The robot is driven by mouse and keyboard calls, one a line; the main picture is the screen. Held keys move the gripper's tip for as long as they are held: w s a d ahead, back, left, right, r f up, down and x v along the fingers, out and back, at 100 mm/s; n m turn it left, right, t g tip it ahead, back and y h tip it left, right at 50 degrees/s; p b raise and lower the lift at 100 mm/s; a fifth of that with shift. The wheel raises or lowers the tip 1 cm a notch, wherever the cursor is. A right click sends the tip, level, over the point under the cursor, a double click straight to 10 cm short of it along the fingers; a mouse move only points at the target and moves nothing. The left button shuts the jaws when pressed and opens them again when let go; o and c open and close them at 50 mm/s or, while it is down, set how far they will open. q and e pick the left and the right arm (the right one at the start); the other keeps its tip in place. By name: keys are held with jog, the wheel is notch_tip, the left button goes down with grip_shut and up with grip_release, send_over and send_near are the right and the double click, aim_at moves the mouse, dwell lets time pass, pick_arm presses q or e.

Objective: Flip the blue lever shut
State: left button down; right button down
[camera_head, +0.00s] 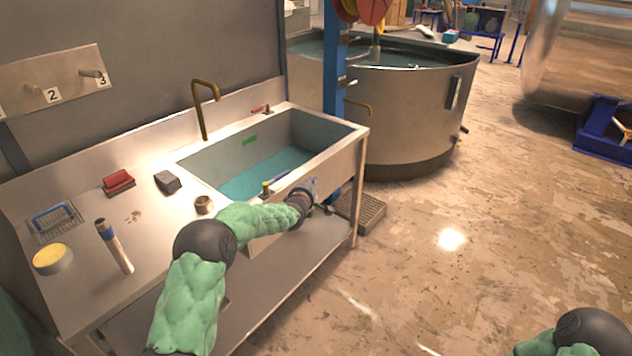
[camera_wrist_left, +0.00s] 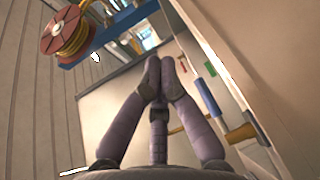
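The blue lever (camera_head: 281,174) sits with a brass valve (camera_head: 266,187) on the front rim of the sink. In the left wrist view the blue lever (camera_wrist_left: 207,97) lies to the right of my fingers, with the brass fitting (camera_wrist_left: 241,133) below it. My left gripper (camera_head: 314,192) is at the outer front side of the sink, to the right of the lever, and partly hidden by its wrist. In the wrist view my left gripper (camera_wrist_left: 160,70) has its fingertips together, with nothing seen between them. It looks apart from the lever. My right gripper is out of view.
The sink (camera_head: 335,150) holds bluish water; a red lever (camera_head: 258,109) is on its back rim. A brass faucet (camera_head: 204,105), a red brush (camera_head: 118,182) and a wire basket (camera_head: 58,222) are on the counter. A large round tank (camera_head: 420,120) stands behind. Floor at right is open.

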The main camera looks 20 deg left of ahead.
pick_arm(q)
jog(key=shift+s+d, duration=0.2)
jog(key=shift+d, duration=0.25)
jog(key=shift+s+d, duration=0.2)
jog(key=shift+d, duration=0.25)
jog(key=s+d+f+m+g+h, duration=0.2)
jog(key=s+d+f+m+g, duration=0.3)
jog(key=s+f, duration=0.7)
jog(key=s+d+f+m+g+h, duration=0.1)
jog(key=s+d+f+m+g, duration=0.25)
jog(key=s+d+f, duration=0.85)
jog(key=s+d+f+m+g+h, duration=0.1)
jog(key=s+f+m+g, duration=0.2)
jog(key=s, duration=1.1)
jog(key=s+d+f+m+g+h, duration=0.1)
jog(key=s+f+m+g, duration=0.3)
jog(key=s+f, duration=0.4)
jog(key=s+m, duration=0.1)
jog(key=s, duration=0.4)
jog(key=shift+s, duration=0.35)
jog(key=shift+a, duration=0.15)
